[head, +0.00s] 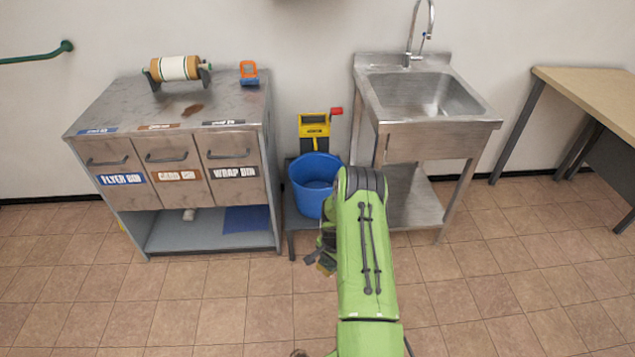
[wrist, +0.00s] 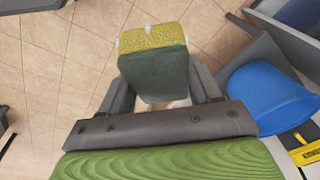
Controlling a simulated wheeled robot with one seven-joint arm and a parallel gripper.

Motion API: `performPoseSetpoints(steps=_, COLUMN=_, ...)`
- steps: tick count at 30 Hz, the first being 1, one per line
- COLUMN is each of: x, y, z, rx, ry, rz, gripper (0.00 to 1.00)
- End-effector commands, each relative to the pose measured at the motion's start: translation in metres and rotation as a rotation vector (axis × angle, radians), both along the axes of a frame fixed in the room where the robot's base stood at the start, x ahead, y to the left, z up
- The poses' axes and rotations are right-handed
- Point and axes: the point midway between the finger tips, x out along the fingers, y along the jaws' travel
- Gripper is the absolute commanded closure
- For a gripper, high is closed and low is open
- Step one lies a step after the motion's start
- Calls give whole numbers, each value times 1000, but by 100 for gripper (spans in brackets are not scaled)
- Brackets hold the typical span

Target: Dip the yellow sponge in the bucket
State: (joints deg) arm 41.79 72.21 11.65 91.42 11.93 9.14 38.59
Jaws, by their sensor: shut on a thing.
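The yellow sponge (wrist: 152,38) has a dark green face and sits between the two fingers of my gripper (wrist: 158,84) in the wrist view. My gripper is shut on it. In the head view my gripper (head: 326,258) is at the left of my green arm, low and in front of the bucket; the sponge is too small there to make out clearly. The blue bucket (head: 308,173) stands on a low grey stand between cabinet and sink, and my arm hides part of its right side. In the wrist view the bucket (wrist: 264,96) is to the right of the sponge, apart from it.
A yellow wringer (head: 314,128) with a red handle is behind the bucket. A metal cabinet (head: 180,113) with labelled bins stands left, bearing a roll (head: 175,68) and an orange item (head: 248,72). A steel sink (head: 428,100) is right. Floor in front is clear.

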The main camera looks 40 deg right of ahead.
Motion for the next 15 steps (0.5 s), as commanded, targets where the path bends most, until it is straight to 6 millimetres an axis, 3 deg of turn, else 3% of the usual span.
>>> performPoseSetpoints(steps=8, x=0, y=0, z=4, rx=0, ry=0, rz=0, gripper=62)
performPoseSetpoints(steps=15, x=0, y=0, z=32, rx=-1, ry=0, rz=1, gripper=62)
